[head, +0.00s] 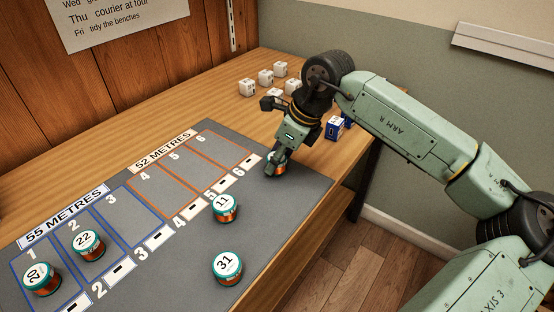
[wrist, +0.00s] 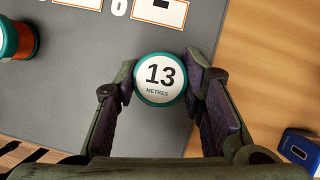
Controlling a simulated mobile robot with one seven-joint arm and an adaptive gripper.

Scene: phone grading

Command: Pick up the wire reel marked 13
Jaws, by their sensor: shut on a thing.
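The wire reel marked 13 (wrist: 160,75) is between my gripper's fingers in the wrist view, its white and teal top facing the camera. In the head view my gripper (head: 277,169) is shut on this reel at the right edge of the grey mat, near the slot numbered 6. The fingers hide most of the reel there. I cannot tell whether it touches the mat.
Reel 11 (head: 223,208) and reel 31 (head: 227,268) stand on the grey mat (head: 290,215). Reels 22 (head: 88,244) and 20 (head: 41,279) stand in the 55 METRES slots. A blue block (head: 334,128) and several white blocks (head: 265,77) are on the table behind.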

